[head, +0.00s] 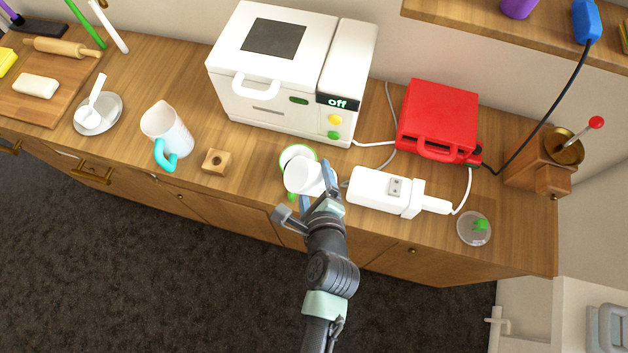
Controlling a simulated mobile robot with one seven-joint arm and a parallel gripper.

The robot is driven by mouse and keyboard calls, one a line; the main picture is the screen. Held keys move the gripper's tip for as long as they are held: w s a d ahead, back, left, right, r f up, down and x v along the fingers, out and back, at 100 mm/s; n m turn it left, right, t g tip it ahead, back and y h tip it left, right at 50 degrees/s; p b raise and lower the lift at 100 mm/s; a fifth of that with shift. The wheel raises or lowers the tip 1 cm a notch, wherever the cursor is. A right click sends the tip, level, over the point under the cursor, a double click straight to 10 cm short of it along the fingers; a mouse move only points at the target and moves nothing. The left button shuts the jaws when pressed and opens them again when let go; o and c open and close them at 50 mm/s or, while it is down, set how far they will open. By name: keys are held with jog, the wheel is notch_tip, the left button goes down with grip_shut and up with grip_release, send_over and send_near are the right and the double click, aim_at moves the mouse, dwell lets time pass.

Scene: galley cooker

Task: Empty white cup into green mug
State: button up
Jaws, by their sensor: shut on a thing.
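The white cup (304,176) is between the fingers of my gripper (304,197), which is shut on it. It appears tilted, and its inside is not clearly visible. The green mug (297,151) shows as a green-edged white rim just behind the cup, with a bit of green below the cup. The cup hides most of the mug. Whether the cup touches the mug, and whether anything is pouring, I cannot tell.
A white oven (265,107) stands right behind. A white power block (378,190) lies close to the right, with a red appliance (438,120) behind it. A wooden block (216,161) and a measuring jug (168,130) stand to the left. Counter shows between block and mug.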

jog(key=w+d+y, duration=0.2)
jog(key=w, duration=0.6)
jog(key=shift+w+f+m+p, duration=0.2)
jog(key=shift+f+m+p, duration=0.2)
jog(key=shift+f, duration=0.05)
